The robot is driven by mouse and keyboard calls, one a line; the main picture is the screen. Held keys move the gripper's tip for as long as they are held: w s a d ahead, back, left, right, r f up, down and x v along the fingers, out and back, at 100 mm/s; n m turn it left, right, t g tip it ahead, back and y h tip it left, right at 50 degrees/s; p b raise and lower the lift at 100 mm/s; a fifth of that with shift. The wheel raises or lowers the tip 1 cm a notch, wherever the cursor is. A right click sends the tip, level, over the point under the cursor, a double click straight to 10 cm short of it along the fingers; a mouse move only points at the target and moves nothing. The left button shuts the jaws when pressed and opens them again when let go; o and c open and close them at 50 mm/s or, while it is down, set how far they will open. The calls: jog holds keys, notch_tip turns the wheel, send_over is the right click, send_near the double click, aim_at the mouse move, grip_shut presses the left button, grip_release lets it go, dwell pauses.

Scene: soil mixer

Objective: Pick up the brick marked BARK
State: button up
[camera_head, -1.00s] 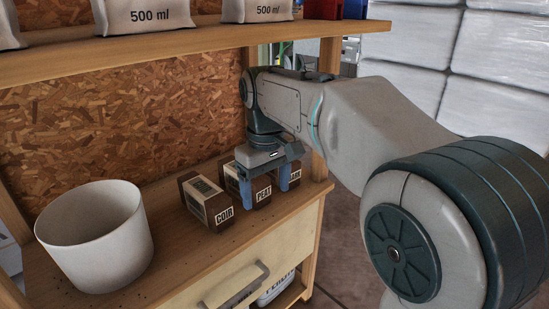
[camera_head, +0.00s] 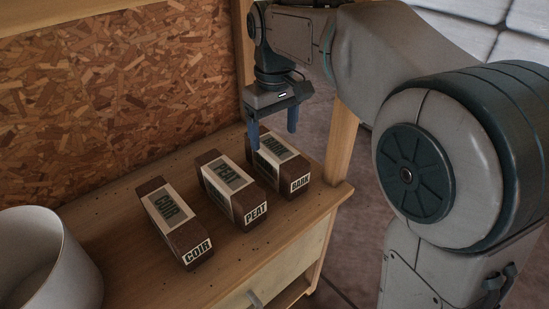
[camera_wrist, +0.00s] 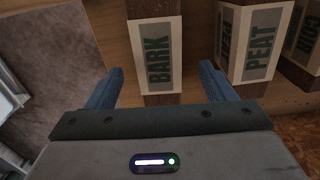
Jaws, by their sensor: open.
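The BARK brick (camera_head: 281,166) is a dark brown block with a pale label, at the right end of a row of three on the wooden bench. The PEAT brick (camera_head: 233,191) lies beside it and the COIR brick (camera_head: 174,223) is at the left. My gripper (camera_head: 273,139) is open above the BARK brick, its blue fingers hanging on either side of it. In the wrist view the BARK brick (camera_wrist: 156,52) shows between and ahead of the two open fingertips (camera_wrist: 160,80), with the PEAT brick (camera_wrist: 252,45) to the right. Whether the fingers touch the brick cannot be told.
A white pot (camera_head: 45,262) stands at the lower left of the bench. The bench (camera_head: 120,205) has a right edge close to the BARK brick, and a wooden post (camera_head: 341,140) rises at that corner. A chipboard panel (camera_head: 100,95) backs the bench.

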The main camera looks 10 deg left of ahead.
aim_at(275, 147)
notch_tip(275, 147, down, 6)
jog(key=shift+d+r+b, duration=0.1)
jog(key=shift+d+b, duration=0.05)
jog(key=shift+b, duration=1.05)
jog(key=c, duration=1.4)
jog(key=shift+r, duration=0.1)
